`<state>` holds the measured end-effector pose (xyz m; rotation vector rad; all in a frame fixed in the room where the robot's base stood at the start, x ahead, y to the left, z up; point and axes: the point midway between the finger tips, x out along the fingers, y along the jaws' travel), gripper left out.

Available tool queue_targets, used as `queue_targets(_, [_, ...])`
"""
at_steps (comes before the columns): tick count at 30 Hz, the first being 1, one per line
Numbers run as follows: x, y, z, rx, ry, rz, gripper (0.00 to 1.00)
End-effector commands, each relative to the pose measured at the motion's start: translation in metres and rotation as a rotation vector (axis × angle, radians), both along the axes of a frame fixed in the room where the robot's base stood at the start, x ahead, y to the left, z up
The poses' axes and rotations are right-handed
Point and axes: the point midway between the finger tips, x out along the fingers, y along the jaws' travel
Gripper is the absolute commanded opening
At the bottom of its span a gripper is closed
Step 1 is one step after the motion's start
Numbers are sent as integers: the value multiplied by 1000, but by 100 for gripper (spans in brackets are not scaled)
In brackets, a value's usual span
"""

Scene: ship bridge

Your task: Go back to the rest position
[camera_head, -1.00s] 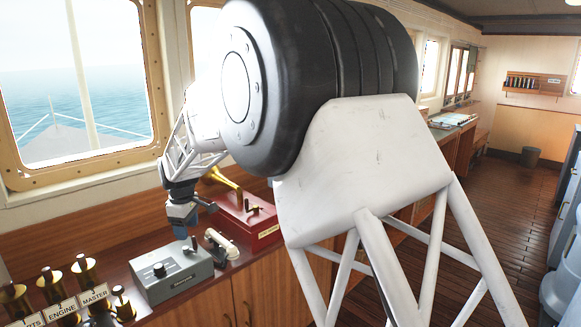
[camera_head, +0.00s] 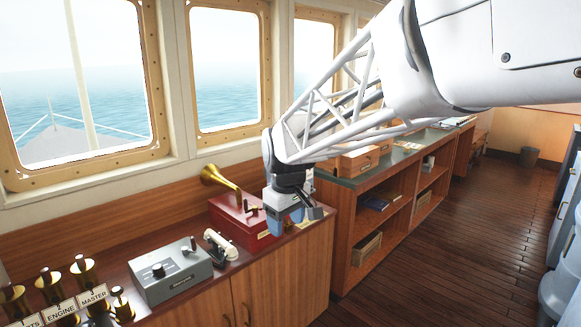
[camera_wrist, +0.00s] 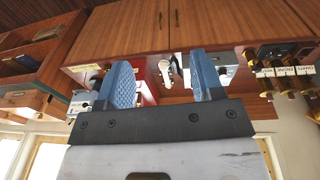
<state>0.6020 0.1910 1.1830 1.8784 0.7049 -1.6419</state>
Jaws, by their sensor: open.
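My gripper (camera_head: 298,217) hangs at the end of my white arm in the head view, in front of the right end of the red box with the brass horn (camera_head: 238,215). In the wrist view the two blue fingers of my gripper (camera_wrist: 165,80) are spread apart with nothing between them. Through the gap a white handset (camera_wrist: 167,72) shows beyond the fingers. The gripper hides part of the red box.
A grey control box (camera_head: 172,272) and a white handset (camera_head: 220,247) stand on the wooden counter. Brass levers (camera_head: 82,270) with labels are at the left. Open shelves (camera_head: 385,205) stand behind my arm. The wooden floor (camera_head: 440,240) is clear.

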Motion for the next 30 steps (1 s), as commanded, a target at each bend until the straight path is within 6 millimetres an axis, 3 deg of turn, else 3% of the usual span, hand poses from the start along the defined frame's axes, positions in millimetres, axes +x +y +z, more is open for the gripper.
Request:
queue_targets(3, [-28,-31,6,10,-11,-81,61])
queue_targets(15, [-123,-112,5,41,-42,-348,61])
queue_targets(30, [-246,-180,-27,82,-83,-675,61])
